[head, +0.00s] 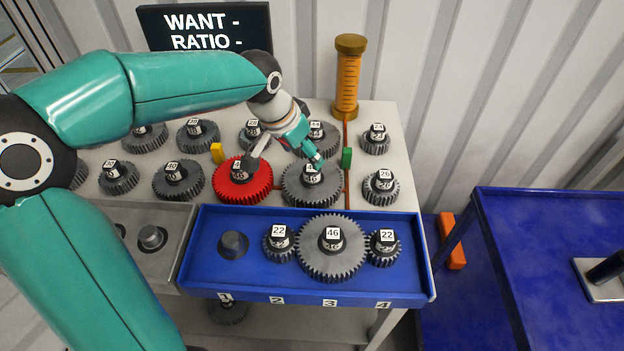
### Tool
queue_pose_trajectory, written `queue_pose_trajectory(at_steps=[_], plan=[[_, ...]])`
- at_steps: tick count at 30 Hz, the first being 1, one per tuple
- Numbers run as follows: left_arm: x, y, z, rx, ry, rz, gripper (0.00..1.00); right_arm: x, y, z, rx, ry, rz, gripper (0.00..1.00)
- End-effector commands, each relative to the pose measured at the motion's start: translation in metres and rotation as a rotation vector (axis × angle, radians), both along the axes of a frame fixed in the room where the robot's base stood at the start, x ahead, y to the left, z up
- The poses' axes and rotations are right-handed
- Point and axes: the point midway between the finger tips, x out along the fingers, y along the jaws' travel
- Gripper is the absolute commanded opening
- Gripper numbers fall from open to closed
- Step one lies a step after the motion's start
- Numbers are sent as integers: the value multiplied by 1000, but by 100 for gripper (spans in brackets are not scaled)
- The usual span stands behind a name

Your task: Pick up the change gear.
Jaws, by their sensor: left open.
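Several dark grey change gears with numbered black hubs stand in rows on the light bench, and one gear is red (243,184). A large grey gear (312,188) stands just right of the red one. My left gripper (284,159) is open above these two. One finger is by the red gear's hub and the other is by the large grey gear's hub, partly covering their labels. I cannot tell whether the fingers touch anything. My right gripper is not in view.
A blue tray (205,285) in front holds gears marked 22 (279,243), 46 (332,247) and 22 (382,247), plus a bare post (233,244). An orange column (347,82) stands behind. A blue table (560,230) is at the right. A screen (205,28) reads "WANT - RATIO -".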

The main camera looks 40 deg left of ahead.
Motion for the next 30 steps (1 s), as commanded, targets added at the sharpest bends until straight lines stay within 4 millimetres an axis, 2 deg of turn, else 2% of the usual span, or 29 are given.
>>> queue_pose_trajectory(at_steps=[3, 11, 21, 30], plan=[[7, 0, -18, 0, 2, 0, 72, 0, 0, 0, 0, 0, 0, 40], [13, -1, -33, 0, 2, 0, 72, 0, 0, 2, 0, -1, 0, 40], [28, -2, -73, -1, 2, 0, 72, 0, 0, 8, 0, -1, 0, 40], [30, -3, -77, 0, -1, -1, 70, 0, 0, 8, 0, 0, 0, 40]])
